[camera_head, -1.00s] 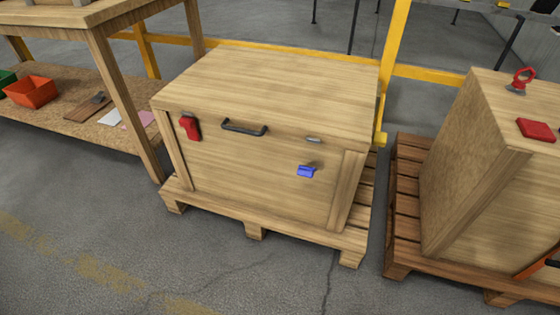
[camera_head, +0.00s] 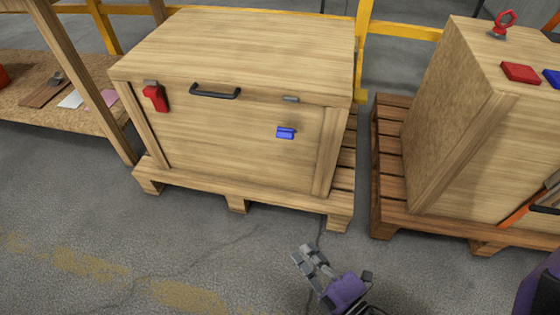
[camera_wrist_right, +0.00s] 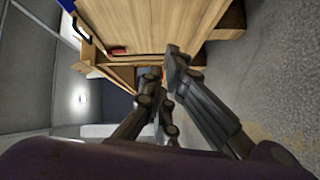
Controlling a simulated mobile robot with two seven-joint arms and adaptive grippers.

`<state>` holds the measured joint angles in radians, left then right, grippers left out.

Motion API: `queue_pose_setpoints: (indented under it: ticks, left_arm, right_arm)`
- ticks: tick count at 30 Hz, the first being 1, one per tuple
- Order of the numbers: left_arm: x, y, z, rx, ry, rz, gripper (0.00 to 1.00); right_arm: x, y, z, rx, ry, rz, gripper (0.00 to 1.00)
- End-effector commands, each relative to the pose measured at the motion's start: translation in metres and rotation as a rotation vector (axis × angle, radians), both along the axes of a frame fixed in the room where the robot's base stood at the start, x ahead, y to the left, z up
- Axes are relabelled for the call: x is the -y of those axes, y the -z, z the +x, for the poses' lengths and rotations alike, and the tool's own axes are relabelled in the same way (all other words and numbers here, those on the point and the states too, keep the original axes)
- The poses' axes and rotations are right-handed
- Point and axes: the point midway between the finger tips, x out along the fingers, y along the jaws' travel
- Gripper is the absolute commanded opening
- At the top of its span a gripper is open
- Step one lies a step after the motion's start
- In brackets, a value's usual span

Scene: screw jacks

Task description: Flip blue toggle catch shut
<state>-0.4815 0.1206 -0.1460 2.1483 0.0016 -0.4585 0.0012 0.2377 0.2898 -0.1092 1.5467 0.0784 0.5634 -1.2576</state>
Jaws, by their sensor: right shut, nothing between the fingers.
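The blue toggle catch (camera_head: 286,133) sits on the front face of the wooden crate (camera_head: 230,147), right of the middle. It sticks out from the face, below and apart from a small grey metal keeper (camera_head: 291,99) near the lid's edge. My right gripper (camera_head: 305,255) is in front of the crate and pallet, low in the head view, well apart from the catch. It is shut and empty. In the right wrist view its fingers (camera_wrist_right: 165,75) show in front of wooden surfaces. My left gripper is not in view.
A red catch (camera_head: 155,98) and a black handle (camera_head: 215,92) are on the same crate. A second crate (camera_head: 452,120) on a pallet stands at the right, with a red pad (camera_head: 520,72) on top. A wooden workbench (camera_head: 85,85) is at the left. Floor in front is clear.

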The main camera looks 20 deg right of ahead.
Motion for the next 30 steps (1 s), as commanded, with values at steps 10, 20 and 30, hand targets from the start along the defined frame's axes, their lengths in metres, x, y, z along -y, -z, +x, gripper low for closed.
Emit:
queue_pose_setpoints:
  ticks: [10, 20, 30]
  left_arm:
    - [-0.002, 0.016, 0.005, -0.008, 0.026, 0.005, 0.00]
    - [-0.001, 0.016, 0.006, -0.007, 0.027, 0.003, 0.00]
    - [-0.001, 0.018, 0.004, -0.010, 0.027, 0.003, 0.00]
  right_arm:
    - [0.021, -0.070, 0.096, 0.702, 0.081, -0.586, 0.00]
    - [0.023, -0.080, 0.100, 0.764, 0.108, -0.639, 0.00]
    - [0.016, -0.092, 0.119, 0.766, 0.107, -0.635, 0.00]
